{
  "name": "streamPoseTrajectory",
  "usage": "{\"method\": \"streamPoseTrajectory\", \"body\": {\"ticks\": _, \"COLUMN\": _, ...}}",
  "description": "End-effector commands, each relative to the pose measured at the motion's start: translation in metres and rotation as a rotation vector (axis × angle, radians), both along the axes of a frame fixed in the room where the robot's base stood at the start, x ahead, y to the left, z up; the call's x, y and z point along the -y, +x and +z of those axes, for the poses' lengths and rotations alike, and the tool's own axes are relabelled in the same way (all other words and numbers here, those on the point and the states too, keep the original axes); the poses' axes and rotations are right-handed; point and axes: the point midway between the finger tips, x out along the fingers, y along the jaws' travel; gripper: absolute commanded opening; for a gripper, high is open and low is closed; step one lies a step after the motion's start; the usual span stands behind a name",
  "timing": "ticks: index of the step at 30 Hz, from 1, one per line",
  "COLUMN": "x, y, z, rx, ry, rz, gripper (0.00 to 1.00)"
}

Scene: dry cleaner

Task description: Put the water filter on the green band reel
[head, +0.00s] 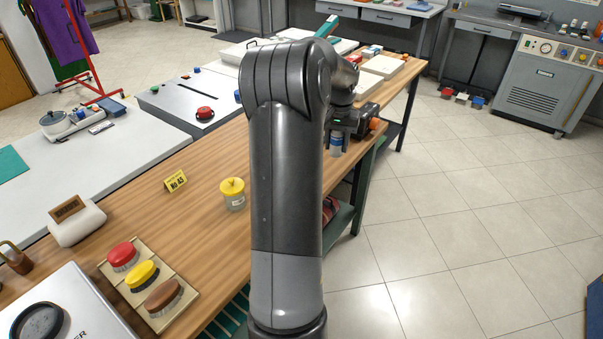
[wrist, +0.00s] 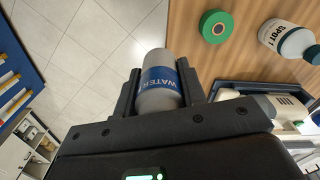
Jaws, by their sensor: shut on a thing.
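The water filter (wrist: 158,85) is a grey-white cylinder with a blue label reading WATER. My gripper (wrist: 157,90) is shut on it, with one finger on each side. The filter also shows below my gripper (head: 345,128) in the head view, as a small blue and white piece (head: 336,147). The green band reel (wrist: 216,27) lies flat on the wooden table in the wrist view, up and to the right of the filter and apart from it. I cannot make out the reel in the head view, where my arm covers part of the table.
The wooden counter (head: 150,212) holds a yellow-lidded jar (head: 233,195), a yellow sign (head: 175,181) and a tray of coloured knobs (head: 143,278). Open tiled floor (head: 450,220) lies right of the counter edge.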

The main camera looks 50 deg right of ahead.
Motion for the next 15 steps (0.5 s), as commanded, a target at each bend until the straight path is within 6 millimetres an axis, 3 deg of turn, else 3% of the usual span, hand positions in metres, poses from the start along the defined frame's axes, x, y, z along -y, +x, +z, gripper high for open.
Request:
{"method": "streamPoseTrajectory", "body": {"ticks": 5, "x": -0.002, "y": 0.012, "z": -0.017, "rx": -0.001, "ry": 0.001, "rz": 0.003, "gripper": 0.13}}
{"method": "streamPoseTrajectory", "body": {"ticks": 15, "x": -0.011, "y": 0.086, "z": -0.062, "rx": -0.002, "ry": 0.002, "rz": 0.003, "gripper": 0.13}}
